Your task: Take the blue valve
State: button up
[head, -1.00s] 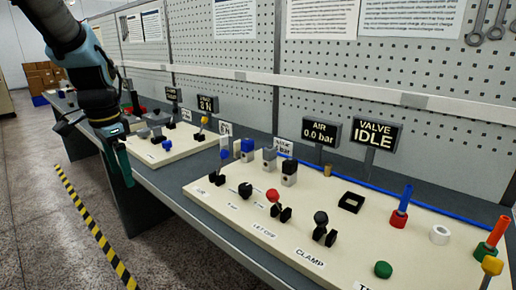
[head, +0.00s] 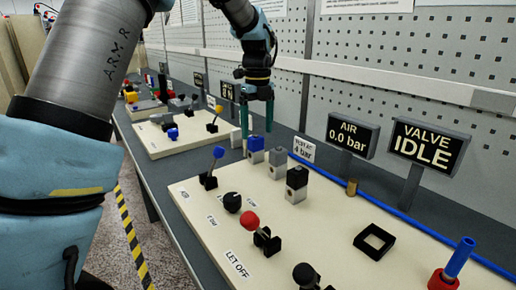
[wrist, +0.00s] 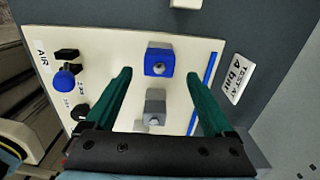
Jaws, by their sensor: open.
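The blue valve (head: 256,143) is a small block with a blue top on a grey body, standing on the cream board near its back edge. In the wrist view the blue valve (wrist: 159,62) lies between the lines of my two green fingers. My gripper (head: 257,128) is open and empty, pointing down just above the valve. In the wrist view my gripper (wrist: 158,75) shows a gap on both sides of the valve, with no visible contact. How far the tips are above it is hard to tell.
A grey valve (head: 278,157) stands close beside the blue one, then a black-topped valve (head: 296,182). A blue-knobbed lever (head: 212,168) and a red-knobbed lever (head: 257,230) stand nearer the front. Signs AIR (head: 353,130) and VALVE IDLE (head: 424,146) stand behind, along a blue tube.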

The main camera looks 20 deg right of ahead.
aim_at(256, 146)
jog(key=shift+w+a+f+p, duration=0.15)
jog(key=shift+f+p, duration=0.25)
jog(key=shift+f, duration=1.3)
jog(key=shift+w+f+p, duration=0.15)
jog(key=shift+f+p, duration=0.2)
jog(key=shift+f, duration=1.3)
grip_shut()
